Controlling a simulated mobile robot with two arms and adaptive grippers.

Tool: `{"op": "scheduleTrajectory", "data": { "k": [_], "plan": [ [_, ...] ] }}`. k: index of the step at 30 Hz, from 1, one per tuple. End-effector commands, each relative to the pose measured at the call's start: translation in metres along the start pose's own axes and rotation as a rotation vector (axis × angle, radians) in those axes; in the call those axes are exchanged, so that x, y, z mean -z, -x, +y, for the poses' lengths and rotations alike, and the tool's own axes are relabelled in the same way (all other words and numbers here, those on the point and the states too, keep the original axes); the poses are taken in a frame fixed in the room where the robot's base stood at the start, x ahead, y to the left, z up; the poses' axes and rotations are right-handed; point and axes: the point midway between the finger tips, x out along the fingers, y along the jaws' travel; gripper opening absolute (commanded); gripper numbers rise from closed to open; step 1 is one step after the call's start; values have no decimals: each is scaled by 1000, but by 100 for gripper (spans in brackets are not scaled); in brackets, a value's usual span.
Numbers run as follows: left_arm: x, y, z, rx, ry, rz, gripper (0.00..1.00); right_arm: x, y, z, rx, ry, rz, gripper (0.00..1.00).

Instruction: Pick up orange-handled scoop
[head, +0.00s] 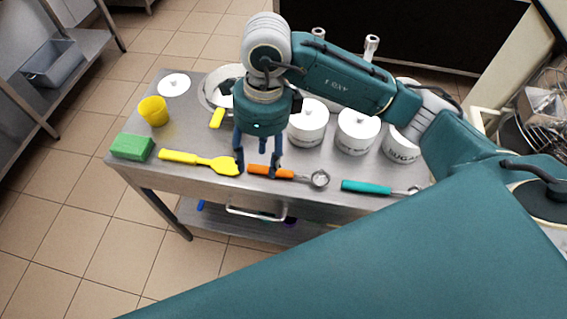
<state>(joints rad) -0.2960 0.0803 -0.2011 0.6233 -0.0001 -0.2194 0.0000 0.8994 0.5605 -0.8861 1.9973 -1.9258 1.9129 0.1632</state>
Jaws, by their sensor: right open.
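The orange-handled scoop (288,175) lies near the front edge of the metal table, its handle to the left and its round metal bowl to the right. My right gripper (257,172) points down over the handle's left end. Its two fingers are apart, one left of the handle end and one in front of part of the handle. The gripper is open and holds nothing. I cannot tell how high the fingertips are above the table. My left gripper is not in view.
A yellow spatula (198,162) lies just left of the gripper, close to a finger. A teal-handled scoop (368,187) lies to the right. White canisters (357,131) stand behind. A green sponge (131,147) and a yellow cup (153,111) are at the left.

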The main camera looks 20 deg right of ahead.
Motion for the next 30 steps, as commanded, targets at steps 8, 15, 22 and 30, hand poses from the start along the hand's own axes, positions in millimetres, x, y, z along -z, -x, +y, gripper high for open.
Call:
{"op": "scheduleTrajectory", "data": {
  "k": [8, 15, 22, 30],
  "plan": [
    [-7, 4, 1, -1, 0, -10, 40, 28, -16, -30, 93, -34, 102, 49],
    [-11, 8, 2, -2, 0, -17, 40, 30, -44, -33, 92, -31, 98, 49],
    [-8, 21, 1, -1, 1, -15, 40, 33, -67, -38, 88, -33, 99, 49],
    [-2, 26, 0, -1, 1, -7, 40, 35, -97, -42, 92, -30, 96, 49]
  ]
}}
